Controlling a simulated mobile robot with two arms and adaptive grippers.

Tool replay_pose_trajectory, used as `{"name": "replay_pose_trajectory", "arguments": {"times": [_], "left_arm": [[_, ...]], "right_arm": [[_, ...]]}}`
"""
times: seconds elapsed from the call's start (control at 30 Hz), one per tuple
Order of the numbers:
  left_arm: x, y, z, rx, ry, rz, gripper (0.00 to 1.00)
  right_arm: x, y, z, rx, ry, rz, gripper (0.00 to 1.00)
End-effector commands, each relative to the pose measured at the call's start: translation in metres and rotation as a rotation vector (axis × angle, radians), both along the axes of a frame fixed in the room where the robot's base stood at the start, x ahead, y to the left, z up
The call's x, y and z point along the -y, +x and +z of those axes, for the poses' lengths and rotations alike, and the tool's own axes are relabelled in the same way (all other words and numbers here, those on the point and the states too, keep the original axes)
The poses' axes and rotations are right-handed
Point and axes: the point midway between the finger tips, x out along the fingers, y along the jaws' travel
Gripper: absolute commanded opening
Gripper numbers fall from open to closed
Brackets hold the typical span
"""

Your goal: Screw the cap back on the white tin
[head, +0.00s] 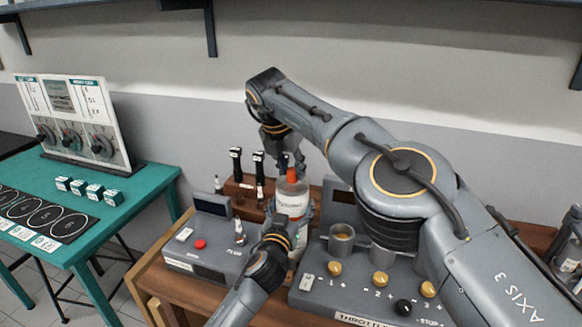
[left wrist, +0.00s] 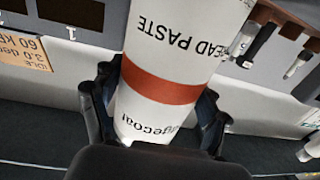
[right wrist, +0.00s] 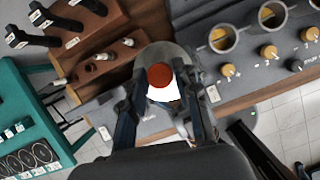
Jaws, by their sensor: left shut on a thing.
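The white tin (head: 291,202) stands upright on the bench with an orange-red cap (head: 292,174) at its top. In the left wrist view the tin (left wrist: 182,35) shows a red band and "paste" lettering. My right gripper (head: 279,160) is above the tin, pointing down. In the right wrist view the cap (right wrist: 161,83) lies between its fingers (right wrist: 165,88), with gaps beside it, so it looks open. I cannot tell whether the cap is threaded on.
A wooden rack (head: 240,187) with black-handled tools stands behind the tin. A grey control box (head: 205,240) is left of it, and a panel with brass knobs and cups (head: 345,295) is right. A teal table (head: 150,185) stands further left.

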Motion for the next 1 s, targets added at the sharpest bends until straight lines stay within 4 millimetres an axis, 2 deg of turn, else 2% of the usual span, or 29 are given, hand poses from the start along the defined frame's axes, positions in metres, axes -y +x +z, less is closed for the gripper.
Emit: {"name": "replay_pose_trajectory", "arguments": {"times": [0.27,0.4,0.77,0.87,1.0], "left_arm": [[0.001,0.000,0.001,0.000,-0.002,-0.001,0.00],[0.001,0.000,0.001,0.000,-0.002,-0.001,0.00],[0.001,0.000,0.001,0.000,-0.002,-0.001,0.00],[0.001,0.000,0.001,0.000,-0.002,-0.001,0.00],[0.001,0.000,0.001,0.000,-0.002,-0.001,0.00]], "right_arm": [[0.000,0.000,0.000,-0.001,0.001,0.001,0.49],[0.000,0.000,0.000,-0.001,0.001,0.002,0.75],[-0.001,-0.001,0.003,-0.001,0.001,0.002,0.75],[-0.003,-0.004,0.012,0.000,0.001,0.004,0.75],[-0.008,-0.013,0.036,0.002,0.001,0.004,0.75]]}}
